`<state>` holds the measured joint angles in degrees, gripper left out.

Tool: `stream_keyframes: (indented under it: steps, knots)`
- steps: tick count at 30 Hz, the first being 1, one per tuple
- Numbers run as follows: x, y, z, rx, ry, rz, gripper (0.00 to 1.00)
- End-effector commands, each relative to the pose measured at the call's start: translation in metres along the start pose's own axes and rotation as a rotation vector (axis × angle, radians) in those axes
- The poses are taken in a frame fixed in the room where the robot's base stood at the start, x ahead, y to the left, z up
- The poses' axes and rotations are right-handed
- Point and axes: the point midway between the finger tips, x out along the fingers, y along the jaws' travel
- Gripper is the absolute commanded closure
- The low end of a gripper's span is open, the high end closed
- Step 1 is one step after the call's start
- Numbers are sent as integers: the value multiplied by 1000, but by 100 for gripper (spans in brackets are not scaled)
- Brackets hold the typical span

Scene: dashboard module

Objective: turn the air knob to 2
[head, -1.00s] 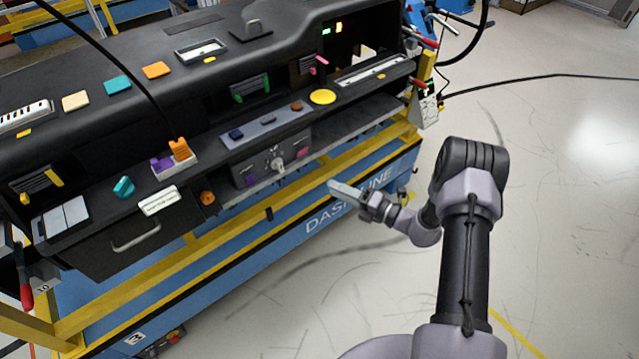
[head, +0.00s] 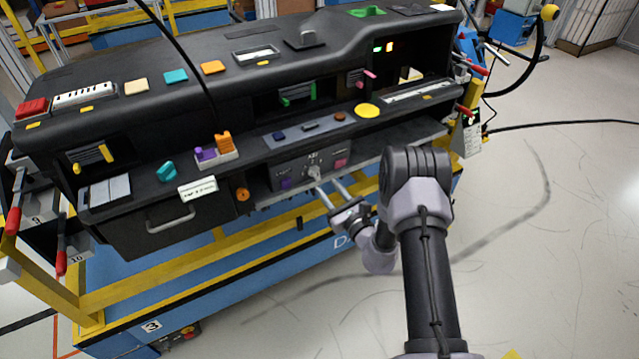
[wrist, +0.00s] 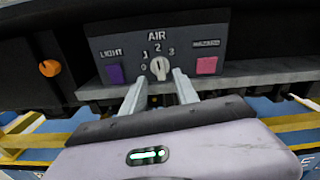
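The air knob (wrist: 159,68) is a small pale knob on the grey control panel (wrist: 120,57). In the wrist view the marks 0, 1, 2 and 3 run around it from the left over the top. Its ridge looks close to upright, but I cannot tell surely which number it points at. It also shows in the head view (head: 314,171). My gripper (wrist: 157,80) is open, its two fingers spread left and right just below the knob in the picture. In the head view my gripper (head: 323,185) is at the panel; I cannot see contact with the knob.
A purple LIGHT button (wrist: 115,73) is left of the knob and a pink button (wrist: 207,65) right of it. An orange knob (wrist: 49,68) is farther left. A ledge (head: 375,158) runs below the panel. The floor (head: 540,260) at right is clear.

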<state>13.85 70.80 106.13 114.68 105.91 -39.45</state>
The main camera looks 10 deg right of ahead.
Motion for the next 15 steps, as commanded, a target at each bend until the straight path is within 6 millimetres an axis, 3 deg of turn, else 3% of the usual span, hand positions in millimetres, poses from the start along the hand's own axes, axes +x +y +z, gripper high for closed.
stream_keyframes:
  steps: [3,6,15]
  knots:
    - [27,1,-2,-1,-3,2,64]
    - [42,1,-2,-1,-1,2,64]
    - [53,0,0,1,1,2,64]
